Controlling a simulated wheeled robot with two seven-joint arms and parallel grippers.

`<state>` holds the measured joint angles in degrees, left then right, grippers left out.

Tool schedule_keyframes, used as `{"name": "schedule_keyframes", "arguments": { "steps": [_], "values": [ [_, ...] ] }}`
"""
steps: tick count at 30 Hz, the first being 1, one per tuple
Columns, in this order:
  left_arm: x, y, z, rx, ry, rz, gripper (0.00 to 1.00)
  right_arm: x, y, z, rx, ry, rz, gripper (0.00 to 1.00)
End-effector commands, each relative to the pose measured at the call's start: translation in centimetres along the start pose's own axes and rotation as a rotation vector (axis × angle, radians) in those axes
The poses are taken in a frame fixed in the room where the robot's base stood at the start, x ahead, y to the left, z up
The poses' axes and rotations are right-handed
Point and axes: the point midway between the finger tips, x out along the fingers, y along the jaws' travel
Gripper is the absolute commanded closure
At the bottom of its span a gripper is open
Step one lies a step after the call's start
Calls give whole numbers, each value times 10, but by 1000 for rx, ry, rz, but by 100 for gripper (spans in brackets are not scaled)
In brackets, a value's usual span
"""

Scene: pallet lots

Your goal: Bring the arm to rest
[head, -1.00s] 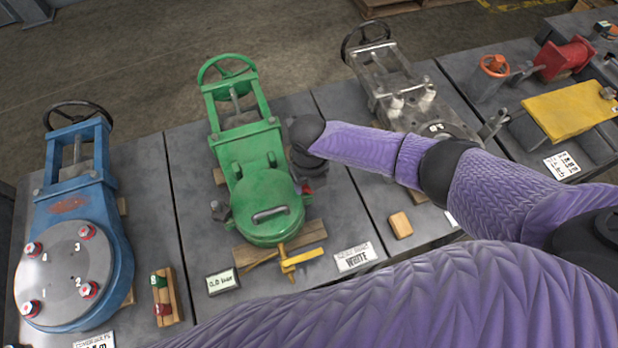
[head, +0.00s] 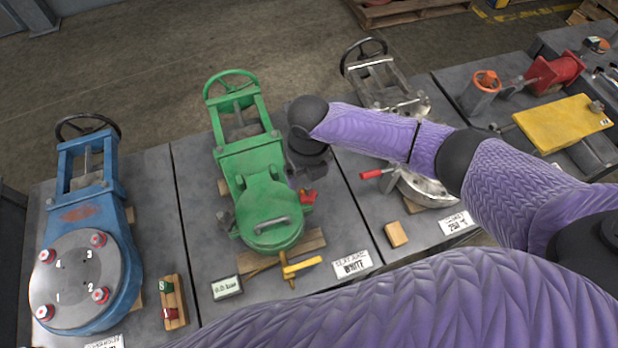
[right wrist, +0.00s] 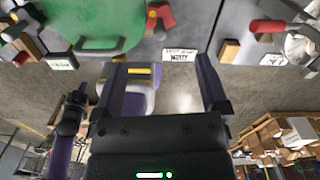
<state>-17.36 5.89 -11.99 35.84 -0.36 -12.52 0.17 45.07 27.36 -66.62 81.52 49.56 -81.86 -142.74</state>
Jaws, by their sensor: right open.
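My right arm reaches in from the right in the head view, its forearm level above the bench. Its dark hand hangs beside the right side of the green valve (head: 262,195), and the fingertips are hard to make out there. In the right wrist view my right gripper (right wrist: 162,88) shows two fingers spread apart with nothing between them. The green valve also shows at the top of the right wrist view (right wrist: 98,22). I cannot tell whether the hand touches it. My left gripper does not show in the head view.
A blue valve (head: 118,240) stands at left, a steel valve (head: 428,188) behind my forearm. A yellow plate (head: 562,122) lies at right. Wooden block (head: 396,234), label card (head: 352,264) and yellow-handled lever (head: 302,267) sit near the front. Open floor lies behind.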

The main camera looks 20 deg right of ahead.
Motion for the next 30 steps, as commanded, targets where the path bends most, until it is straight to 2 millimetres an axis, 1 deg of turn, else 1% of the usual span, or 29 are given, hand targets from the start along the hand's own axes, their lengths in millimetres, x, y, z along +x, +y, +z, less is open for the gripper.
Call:
{"name": "schedule_keyframes", "arguments": {
  "steps": [1,3,14,16,17,19,20,21,23,24,26,27,29,30],
  "values": [
    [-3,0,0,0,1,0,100,-6,0,0,-1,-2,0,6],
    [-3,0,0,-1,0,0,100,-8,0,0,0,0,0,6],
    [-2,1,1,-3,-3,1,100,-6,0,0,0,1,0,6],
    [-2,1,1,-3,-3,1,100,-5,4,-3,18,1,9,6],
    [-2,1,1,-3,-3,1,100,-4,10,-6,45,0,21,6],
    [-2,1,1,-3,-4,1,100,0,33,-19,180,-5,77,6],
    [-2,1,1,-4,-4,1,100,2,46,-27,274,-6,112,6],
    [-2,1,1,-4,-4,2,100,1,64,-38,432,-6,166,6],
    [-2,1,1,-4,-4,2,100,-3,84,-54,719,3,248,6],
    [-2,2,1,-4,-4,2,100,-7,92,-63,926,14,297,6],
    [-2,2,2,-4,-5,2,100,-13,94,-76,1239,38,354,6],
    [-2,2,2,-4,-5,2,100,-17,92,-83,1436,54,382,6],
    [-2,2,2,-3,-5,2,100,-21,84,-93,1709,72,410,6],
    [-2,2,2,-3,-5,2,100,-23,77,-100,1875,79,420,6]
  ]
}}
